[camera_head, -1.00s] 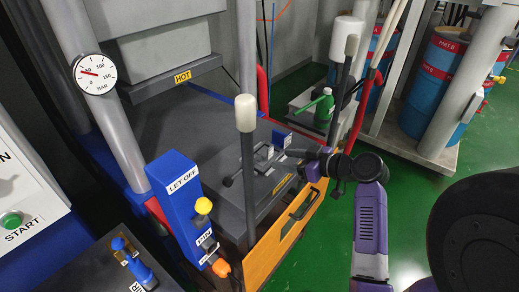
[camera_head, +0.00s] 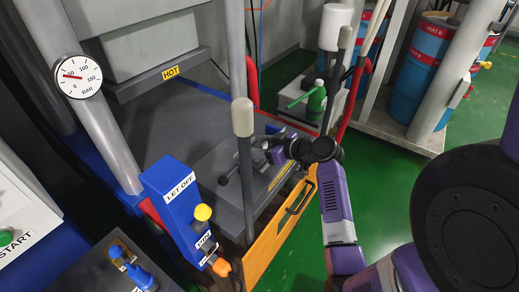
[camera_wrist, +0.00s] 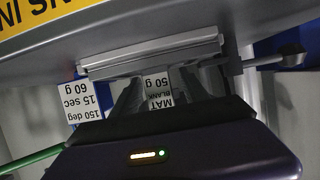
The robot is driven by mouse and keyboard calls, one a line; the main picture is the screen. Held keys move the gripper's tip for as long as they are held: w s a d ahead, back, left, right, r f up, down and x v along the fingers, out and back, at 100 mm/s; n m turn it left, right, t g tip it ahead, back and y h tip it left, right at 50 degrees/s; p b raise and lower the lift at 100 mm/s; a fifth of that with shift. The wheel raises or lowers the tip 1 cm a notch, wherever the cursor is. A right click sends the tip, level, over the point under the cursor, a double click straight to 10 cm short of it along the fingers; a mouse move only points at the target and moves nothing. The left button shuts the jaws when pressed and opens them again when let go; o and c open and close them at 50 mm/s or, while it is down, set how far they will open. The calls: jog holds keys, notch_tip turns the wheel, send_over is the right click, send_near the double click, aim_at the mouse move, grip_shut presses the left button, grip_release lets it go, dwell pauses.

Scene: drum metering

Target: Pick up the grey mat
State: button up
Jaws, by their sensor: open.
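I cannot clearly pick out a grey mat. A white label (camera_wrist: 158,90) reading "MAT BLANK 50 g" shows upside down in the wrist view, between the fingers of my gripper (camera_wrist: 156,88). A light grey bar (camera_wrist: 150,55) lies across just beyond the fingertips; I cannot tell if it is touched. My gripper is open. In the head view my gripper (camera_head: 268,152) is over the front right of the dark press bed (camera_head: 165,125), and its fingers are too small to make out there.
A grey lever with a white knob (camera_head: 243,117) stands upright left of my gripper. An orange panel (camera_head: 275,235) edges the press. A green bottle (camera_head: 316,98) and drums (camera_head: 423,70) are behind. Green floor is clear at right.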

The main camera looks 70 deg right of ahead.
grip_shut()
jog(key=shift+r, duration=0.1)
dwell(0.3)
notch_tip(320, 180, up, 20)
jog(key=shift+b, duration=0.3)
